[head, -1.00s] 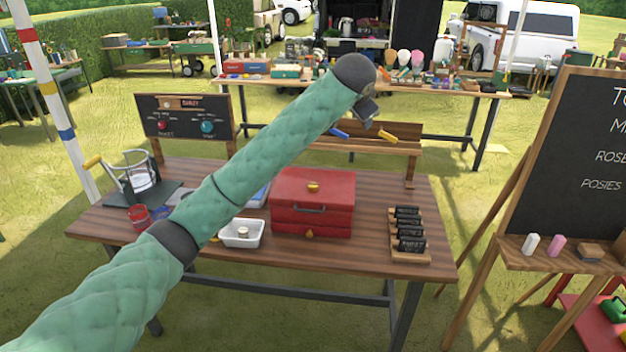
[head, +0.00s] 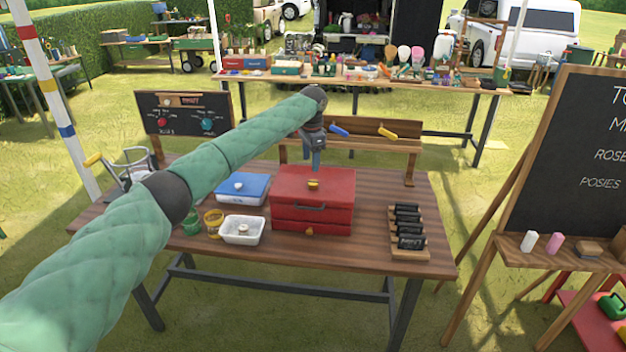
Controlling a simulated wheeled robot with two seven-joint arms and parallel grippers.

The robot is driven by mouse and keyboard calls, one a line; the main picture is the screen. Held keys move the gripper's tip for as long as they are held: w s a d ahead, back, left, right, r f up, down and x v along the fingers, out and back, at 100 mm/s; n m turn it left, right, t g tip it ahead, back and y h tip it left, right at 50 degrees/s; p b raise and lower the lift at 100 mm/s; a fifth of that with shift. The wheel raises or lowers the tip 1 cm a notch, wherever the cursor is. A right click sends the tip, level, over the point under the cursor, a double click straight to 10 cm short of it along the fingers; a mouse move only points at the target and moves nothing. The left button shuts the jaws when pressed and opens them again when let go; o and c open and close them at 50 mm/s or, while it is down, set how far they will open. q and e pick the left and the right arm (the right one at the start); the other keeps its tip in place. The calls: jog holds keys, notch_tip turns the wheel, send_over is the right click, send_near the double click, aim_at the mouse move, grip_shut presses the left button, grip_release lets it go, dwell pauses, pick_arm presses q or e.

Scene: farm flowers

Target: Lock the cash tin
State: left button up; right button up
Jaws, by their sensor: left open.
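A red metal box (head: 325,190), which looks like the cash tin, stands on the wooden table in the head view. Its lid is down. A brass knob (head: 313,184) sits on top, a dark handle is on its front, and a second brass piece (head: 309,231) shows low on the front. My left gripper (head: 316,162) points down at the box's back edge, beyond the brass knob. It is open and holds nothing I can see; whether it touches the box I cannot tell. My right gripper is out of view.
A blue flat box (head: 242,186) with a pale knob and a white tray (head: 242,232) stand left of the red box. A green pot and a yellow pot (head: 213,222) are near my arm. The table between is clear.

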aim_at(313, 182)
pick_arm(q)
jog(key=shift+s+d+m, duration=0.3)
jog(key=shift+m, duration=0.1)
jog(key=shift+s+m, duration=0.1)
jog(key=shift+m, duration=0.4)
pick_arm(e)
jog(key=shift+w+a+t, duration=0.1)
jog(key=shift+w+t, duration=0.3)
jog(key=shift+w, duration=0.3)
pick_arm(q)
jog(key=shift+f+p, duration=1.45)
jog(key=shift+f, duration=2.45)
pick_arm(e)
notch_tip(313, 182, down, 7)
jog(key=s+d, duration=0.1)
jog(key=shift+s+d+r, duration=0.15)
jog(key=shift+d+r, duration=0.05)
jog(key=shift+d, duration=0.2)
pick_arm(q)
jog(key=c, duration=1)
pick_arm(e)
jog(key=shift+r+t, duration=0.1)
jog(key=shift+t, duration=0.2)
